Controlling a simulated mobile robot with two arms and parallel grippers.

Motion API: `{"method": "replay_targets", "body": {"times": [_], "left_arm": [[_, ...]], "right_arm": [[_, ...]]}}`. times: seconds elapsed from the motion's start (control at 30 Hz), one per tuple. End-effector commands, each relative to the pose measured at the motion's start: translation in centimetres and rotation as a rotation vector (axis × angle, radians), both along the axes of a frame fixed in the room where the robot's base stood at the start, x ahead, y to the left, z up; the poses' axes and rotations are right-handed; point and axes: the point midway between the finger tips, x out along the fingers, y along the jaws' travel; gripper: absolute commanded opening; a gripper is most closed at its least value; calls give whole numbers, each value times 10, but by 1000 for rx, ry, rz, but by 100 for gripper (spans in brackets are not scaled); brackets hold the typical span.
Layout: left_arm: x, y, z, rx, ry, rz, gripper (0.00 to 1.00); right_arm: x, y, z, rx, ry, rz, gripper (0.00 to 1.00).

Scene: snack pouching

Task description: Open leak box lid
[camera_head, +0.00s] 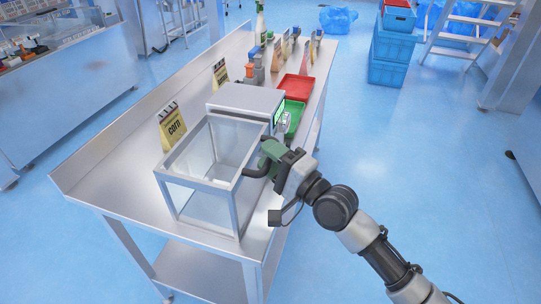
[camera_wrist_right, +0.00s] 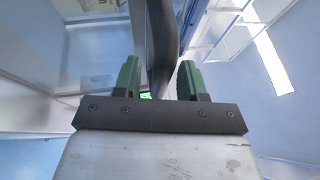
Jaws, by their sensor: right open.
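The leak box (camera_head: 207,222) is a clear-walled box with a metal frame at the near end of the steel table. Its top frame looks level, but I cannot tell whether a clear lid pane fills it. A dark curved handle (camera_head: 256,172) sticks out at the box's right side. My right gripper (camera_head: 267,160), with green fingers, is at this handle. In the right wrist view, a dark bar (camera_wrist_right: 160,45), likely the handle, runs between the open fingers (camera_wrist_right: 158,80), with gaps on both sides. My left gripper is not in view.
A white machine (camera_head: 246,98) with a green screen adjoins the box. A yellow corn pouch (camera_head: 172,126) stands left of it. Red (camera_head: 293,87) and green trays (camera_head: 293,115) and several bottles and pouches lie farther back.

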Motion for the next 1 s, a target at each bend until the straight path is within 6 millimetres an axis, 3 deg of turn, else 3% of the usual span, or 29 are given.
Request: {"method": "replay_targets", "body": {"times": [0.1,0.33,0.4,0.77,1.0], "left_arm": [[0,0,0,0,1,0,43],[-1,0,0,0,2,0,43],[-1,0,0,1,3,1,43],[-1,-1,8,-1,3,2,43],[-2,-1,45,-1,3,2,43]], "right_arm": [[0,0,0,0,0,0,41],[0,0,0,0,0,0,6],[0,0,0,0,0,0,0],[0,0,6,-12,5,0,0],[1,2,32,-91,32,0,0]]}}
